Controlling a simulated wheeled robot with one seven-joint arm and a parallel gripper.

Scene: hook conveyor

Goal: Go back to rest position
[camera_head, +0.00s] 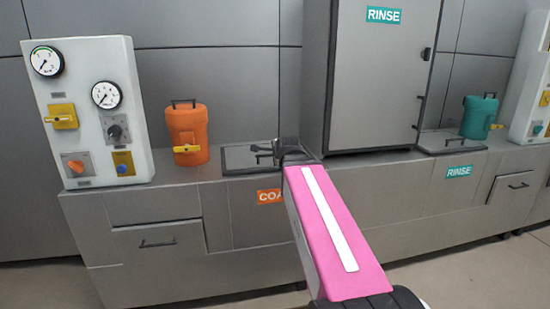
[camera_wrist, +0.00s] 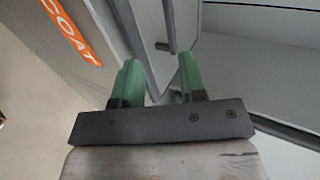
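My gripper (camera_head: 265,152) is in front of the counter at the middle of the head view, by the dark tray at the coat station. My pink arm link reaches toward it from the lower right. In the wrist view my gripper (camera_wrist: 160,65) shows two green fingers standing apart, with nothing visible held between them. The orange COAT label (camera_wrist: 68,32) lies to the left of the fingers in that view and also shows in the head view (camera_head: 269,197), partly hidden by my arm.
An orange jug (camera_head: 187,130) stands left of the dark tray (camera_head: 240,158). A gauge panel (camera_head: 85,150) stands at far left. A tall grey RINSE cabinet (camera_head: 375,80) rises right of my gripper. A teal jug (camera_head: 478,118) stands further right. Floor is free in front.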

